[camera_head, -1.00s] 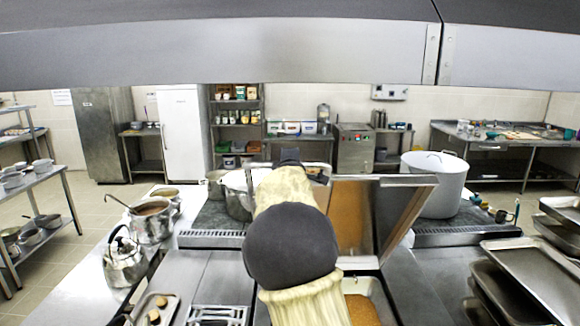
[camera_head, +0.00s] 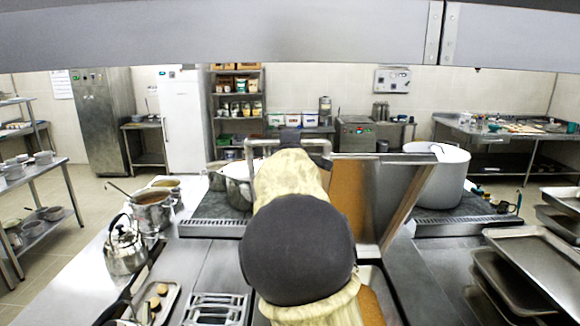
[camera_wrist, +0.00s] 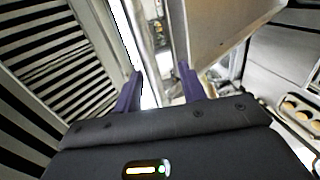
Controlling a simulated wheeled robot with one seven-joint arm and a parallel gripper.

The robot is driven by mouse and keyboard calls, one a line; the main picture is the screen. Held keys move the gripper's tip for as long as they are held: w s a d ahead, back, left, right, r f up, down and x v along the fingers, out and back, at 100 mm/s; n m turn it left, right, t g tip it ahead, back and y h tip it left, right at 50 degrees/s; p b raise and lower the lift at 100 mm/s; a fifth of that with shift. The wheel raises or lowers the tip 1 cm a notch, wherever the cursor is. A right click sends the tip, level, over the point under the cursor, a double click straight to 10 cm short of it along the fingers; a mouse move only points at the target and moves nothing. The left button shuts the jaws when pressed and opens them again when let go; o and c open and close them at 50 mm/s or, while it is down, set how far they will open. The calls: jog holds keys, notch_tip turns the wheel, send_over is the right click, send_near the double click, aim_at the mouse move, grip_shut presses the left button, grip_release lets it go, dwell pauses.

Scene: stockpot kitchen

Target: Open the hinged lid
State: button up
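The hinged lid (camera_head: 395,195) stands raised and close to upright over the cooking unit in the head view, with a brownish inner face and a steel edge. A grey bar (camera_head: 252,155), which looks like its handle, shows beside my arm. In the wrist view a broad tan-grey panel (camera_wrist: 222,28), likely the lid, is at the upper right. My gripper (camera_wrist: 160,78) shows two dark purple fingers apart, with a pale metal bar (camera_wrist: 147,45) running between or just beyond them. I cannot tell whether they touch it. My arm hides most of the gripper in the head view.
A large white pot (camera_head: 440,180) stands close to the lid's right. Steel pots (camera_head: 238,190) stand on the left burner. A kettle (camera_head: 125,248) and a soup pot (camera_head: 153,212) are on the left counter. Trays (camera_head: 535,255) are stacked at the right.

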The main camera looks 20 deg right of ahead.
jog(key=b+v, duration=1.2)
jog(key=shift+s+a, duration=0.15)
jog(key=shift+s, duration=0.1)
dwell(0.7)
dwell(0.4)
jog(key=s+a+f+m+g+y, duration=0.1)
jog(key=s+f+m+g, duration=0.15)
jog(key=f, duration=1.15)
jog(key=s+a+f+m+g+y, duration=0.15)
jog(key=f+m+g, duration=0.25)
jog(key=f, duration=1.1)
jog(key=s+a+f+m+g+y, duration=0.1)
jog(key=s+a+f+m+g, duration=0.1)
jog(key=s+f, duration=0.7)
jog(key=s+a+f+m+g+y, duration=0.1)
jog(key=s+f+m+g, duration=0.3)
jog(key=s+f, duration=0.5)
jog(key=s+m, duration=0.2)
jog(key=shift+s+a+f, duration=0.3)
jog(key=shift+a+f, duration=0.05)
jog(key=shift+f, duration=0.05)
